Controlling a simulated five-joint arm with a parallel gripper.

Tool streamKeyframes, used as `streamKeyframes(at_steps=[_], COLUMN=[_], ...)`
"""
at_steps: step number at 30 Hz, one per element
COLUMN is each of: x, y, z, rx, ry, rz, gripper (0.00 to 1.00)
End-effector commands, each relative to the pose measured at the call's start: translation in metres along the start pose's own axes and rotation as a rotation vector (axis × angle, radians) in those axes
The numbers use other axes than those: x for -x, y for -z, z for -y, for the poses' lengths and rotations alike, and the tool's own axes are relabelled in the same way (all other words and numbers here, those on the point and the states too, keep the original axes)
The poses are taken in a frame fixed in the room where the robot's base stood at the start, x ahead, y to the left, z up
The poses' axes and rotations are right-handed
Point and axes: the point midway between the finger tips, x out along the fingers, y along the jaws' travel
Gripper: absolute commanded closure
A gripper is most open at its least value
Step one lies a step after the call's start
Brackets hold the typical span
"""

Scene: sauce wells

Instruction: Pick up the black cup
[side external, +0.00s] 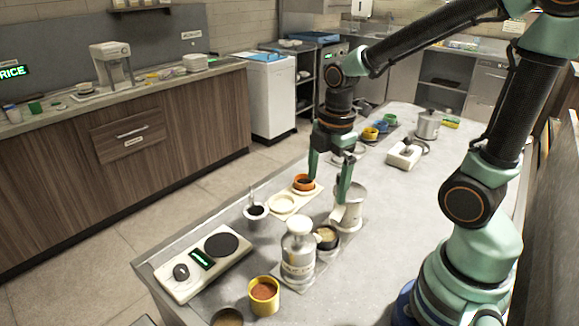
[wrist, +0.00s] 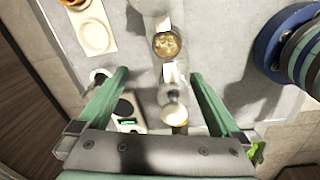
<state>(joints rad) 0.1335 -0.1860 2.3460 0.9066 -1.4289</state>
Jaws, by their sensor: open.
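The black cup (side external: 327,237) has a dark rim and a pale yellowish filling. It stands on the table between two pump dispensers, partly hidden behind the nearer one in the side view. In the wrist view the black cup (wrist: 166,45) lies beyond the fingertips, roughly between their lines. My gripper (side external: 327,190) is open and empty, pointing down above the table, higher than the cup and apart from it. In the wrist view my gripper (wrist: 159,75) shows both green fingers spread wide.
Pump dispensers (side external: 299,258) (side external: 349,207) flank the cup closely. An orange cup (side external: 304,183) sits in a cream board (side external: 283,205) with an empty well. A white cup (side external: 256,211), a scale (side external: 190,265) and a yellow cup (side external: 264,296) stand nearby.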

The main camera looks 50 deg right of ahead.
Motion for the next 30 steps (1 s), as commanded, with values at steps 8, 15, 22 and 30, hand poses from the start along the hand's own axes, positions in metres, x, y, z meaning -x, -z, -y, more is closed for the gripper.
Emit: streamKeyframes(at_steps=[8, 15, 22, 30], x=[-0.020, -0.055, -0.082, -0.098], y=[-0.007, -0.008, -0.008, -0.008], z=[0.002, 0.006, 0.008, 0.010], rx=[0.238, 0.249, 0.248, 0.248], ry=[0.076, 0.084, 0.079, 0.080], rz=[0.002, 0.001, 0.001, 0.001], gripper=[0.00, 0.00, 0.00, 0.00])
